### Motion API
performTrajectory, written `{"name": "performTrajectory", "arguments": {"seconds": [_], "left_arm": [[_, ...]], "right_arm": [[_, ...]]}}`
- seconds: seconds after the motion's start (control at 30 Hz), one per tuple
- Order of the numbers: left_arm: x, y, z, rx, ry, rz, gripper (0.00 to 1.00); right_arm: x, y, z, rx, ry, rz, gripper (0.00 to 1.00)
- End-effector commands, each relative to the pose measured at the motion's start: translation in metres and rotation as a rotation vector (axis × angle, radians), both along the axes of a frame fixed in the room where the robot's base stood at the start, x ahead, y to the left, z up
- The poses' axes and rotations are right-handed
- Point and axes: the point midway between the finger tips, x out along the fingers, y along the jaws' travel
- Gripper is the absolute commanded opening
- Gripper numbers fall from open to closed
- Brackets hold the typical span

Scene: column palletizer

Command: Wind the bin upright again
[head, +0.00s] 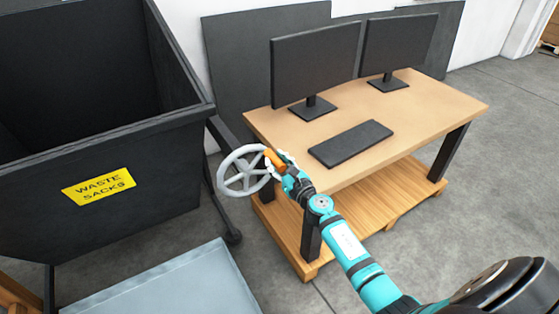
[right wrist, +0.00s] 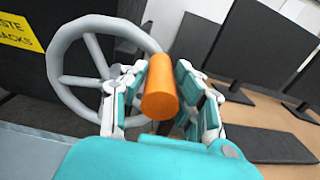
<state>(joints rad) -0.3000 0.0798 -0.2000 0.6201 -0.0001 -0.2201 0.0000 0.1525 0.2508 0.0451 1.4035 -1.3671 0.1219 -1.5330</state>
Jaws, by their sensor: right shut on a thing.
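The black bin (head: 150,221) with a yellow "WASTE SACKS" label stands at the left in the head view; its rim slopes in the picture, and I cannot tell how far it is tilted. A grey spoked handwheel (head: 222,179) is beside its right side, with an orange handle (head: 273,159) on its rim. My right gripper (head: 281,164) is shut on the orange handle. In the right wrist view the handle (right wrist: 160,88) sits between the two fingers, and the wheel (right wrist: 57,62) is behind them to the left. My left gripper is not in view.
A wooden desk (head: 440,100) with two monitors and a keyboard (head: 350,143) stands right of the wheel, close to my right arm. A wooden pallet (head: 375,205) is under it. A light grey-blue panel (head: 175,288) lies in front of the bin. Open floor is at the right.

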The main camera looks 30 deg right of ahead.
Motion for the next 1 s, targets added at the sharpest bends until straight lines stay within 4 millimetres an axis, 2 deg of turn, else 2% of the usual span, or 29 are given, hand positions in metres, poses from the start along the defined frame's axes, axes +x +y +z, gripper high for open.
{"name": "performTrajectory", "arguments": {"seconds": [0.03,0.17,0.4,0.67,1.0], "left_arm": [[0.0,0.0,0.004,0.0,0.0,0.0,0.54],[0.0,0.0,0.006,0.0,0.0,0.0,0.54],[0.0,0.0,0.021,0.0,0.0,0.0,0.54],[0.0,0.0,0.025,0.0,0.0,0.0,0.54],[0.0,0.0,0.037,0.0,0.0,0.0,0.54]], "right_arm": [[0.002,-0.001,0.01,-0.001,-0.011,-0.005,0.0],[0.002,0.001,0.012,-0.001,-0.012,-0.006,0.0],[0.002,0.016,0.026,0.0,-0.015,-0.004,0.0],[0.002,0.024,0.03,-0.001,-0.015,-0.005,0.0],[0.001,0.044,0.039,0.0,-0.015,-0.005,0.0]]}}
